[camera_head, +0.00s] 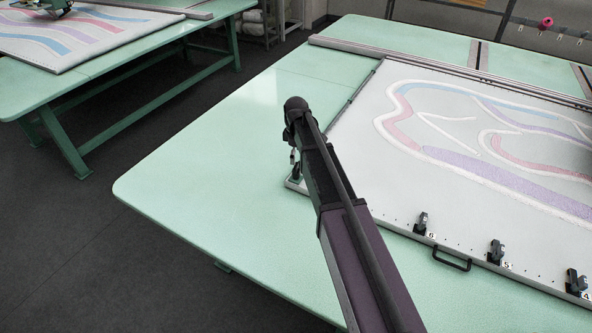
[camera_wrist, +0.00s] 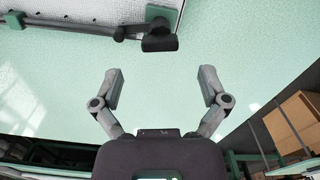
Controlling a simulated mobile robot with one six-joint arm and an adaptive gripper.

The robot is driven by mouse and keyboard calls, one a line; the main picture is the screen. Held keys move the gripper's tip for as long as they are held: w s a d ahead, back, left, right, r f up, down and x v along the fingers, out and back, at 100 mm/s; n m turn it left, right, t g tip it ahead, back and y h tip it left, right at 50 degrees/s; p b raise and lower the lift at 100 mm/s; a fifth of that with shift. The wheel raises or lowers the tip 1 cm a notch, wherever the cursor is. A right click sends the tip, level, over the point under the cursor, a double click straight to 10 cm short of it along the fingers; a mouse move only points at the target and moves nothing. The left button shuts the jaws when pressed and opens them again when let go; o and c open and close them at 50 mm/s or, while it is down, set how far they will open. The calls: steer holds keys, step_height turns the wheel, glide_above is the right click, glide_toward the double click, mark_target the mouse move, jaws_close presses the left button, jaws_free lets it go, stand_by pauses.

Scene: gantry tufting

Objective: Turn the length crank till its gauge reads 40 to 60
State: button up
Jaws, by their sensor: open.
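I cannot make out the length crank or its gauge for certain in either view. My gripper (camera_wrist: 160,88) is open and empty in the wrist view, its two fingers wide apart above a pale green tabletop (camera_wrist: 160,65). Ahead of the fingertips, a dark bar with a green block (camera_wrist: 75,22) and a black knob-like end (camera_wrist: 159,42) runs along a white surface. The gripper is apart from it. I cannot tell what this part is. In the head view my arm hides most of the gripper's surroundings.
A white tufting frame (camera_head: 385,185) with a coloured wavy pattern lies on the right table (camera_head: 210,180). Numbered black clamps (camera_head: 421,223) and a handle (camera_head: 452,260) line its front edge. Another table (camera_head: 110,72) stands at the left. Cardboard boxes (camera_wrist: 293,122) show at the wrist view's right.

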mark_target(296, 165)
steer(key=shift+f+b, duration=2.25)
steer(key=shift+f, duration=0.25)
steer(key=c, duration=1.2)
